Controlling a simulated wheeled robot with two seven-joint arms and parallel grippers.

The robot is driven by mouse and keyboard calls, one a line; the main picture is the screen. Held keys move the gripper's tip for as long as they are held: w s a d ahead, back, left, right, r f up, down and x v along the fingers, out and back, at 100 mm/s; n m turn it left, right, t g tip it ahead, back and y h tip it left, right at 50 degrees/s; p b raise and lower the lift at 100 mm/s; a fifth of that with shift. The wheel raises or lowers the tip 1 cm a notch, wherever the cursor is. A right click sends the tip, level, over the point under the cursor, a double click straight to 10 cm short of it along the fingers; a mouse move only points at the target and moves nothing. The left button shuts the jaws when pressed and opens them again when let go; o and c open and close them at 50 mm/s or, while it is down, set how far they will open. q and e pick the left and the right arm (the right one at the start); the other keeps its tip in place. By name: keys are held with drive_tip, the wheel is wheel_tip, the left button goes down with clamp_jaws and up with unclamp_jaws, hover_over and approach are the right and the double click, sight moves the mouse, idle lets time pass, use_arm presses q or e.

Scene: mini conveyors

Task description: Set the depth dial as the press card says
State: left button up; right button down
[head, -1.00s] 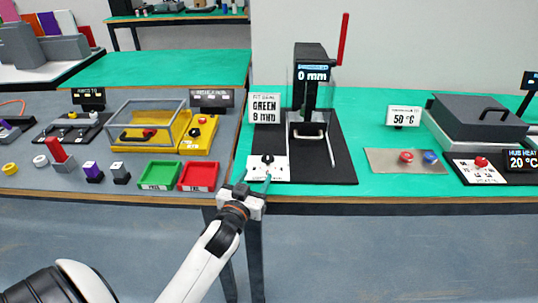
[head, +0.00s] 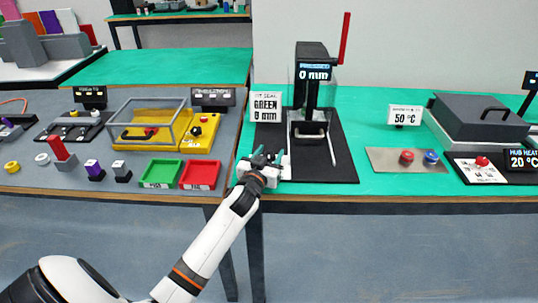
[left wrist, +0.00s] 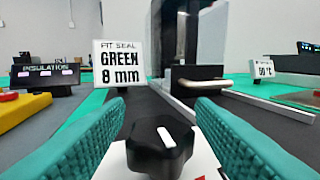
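The depth dial is a black knob (left wrist: 160,148) with a white pointer line, on a white plate (left wrist: 115,163). In the left wrist view it sits between the two teal fingers of my left gripper (left wrist: 160,135), which are apart with gaps at both sides. In the head view my left gripper (head: 265,160) covers most of the dial. The press card (left wrist: 120,62) reads "FIT SEAL GREEN 8 mm"; it also shows in the head view (head: 266,106). The press (head: 312,85) has a display (head: 314,72) reading 0 mm and a raised red lever (head: 343,38). My right gripper is out of view.
A green tray (head: 160,186) and a red tray (head: 214,187) stand left of my left gripper. A yellow station (head: 200,143) is behind them. Right of the press are a plate with red and blue knobs (head: 378,168) and a dark lidded box (head: 487,108).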

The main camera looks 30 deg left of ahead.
use_arm(q)
drive_tip(key=c, duration=0.8)
drive_tip(key=shift+a+r+m+t+h+p, duration=0.15)
drive_tip(key=shift+m+h+p, duration=0.35)
drive_tip(key=shift+h+p, duration=0.25)
drive_tip(key=shift+d+r+m+t+h+p, duration=0.15)
drive_tip(key=shift+m+h+p, duration=0.4)
drive_tip(key=shift+h, duration=0.3)
drive_tip(key=shift+a+f+m+h+p, duration=0.15)
drive_tip(key=shift+m+h+p, duration=0.55)
drive_tip(key=shift+h, duration=0.5)
drive_tip(key=shift+m+h, duration=0.55)
drive_tip(key=shift+h, duration=0.15)
drive_tip(key=shift+f+m+h, duration=0.1)
drive_tip(key=shift+m+h, duration=0.4)
drive_tip(key=shift+h, duration=0.2)
drive_tip(key=m+g+h+b, duration=0.1)
drive_tip(key=h, duration=0.1)
drive_tip(key=shift+f+m+h, duration=0.1)
drive_tip(key=shift+m+h, duration=0.3)
drive_tip(key=m+g+h+b, duration=0.3)
drive_tip(key=h, duration=0.1)
drive_tip(key=shift+h, duration=0.4)
drive_tip(key=shift+m+g+h+b, duration=0.7)
drive_tip(key=shift+m+b, duration=0.05)
drive_tip(key=shift+m, duration=0.05)
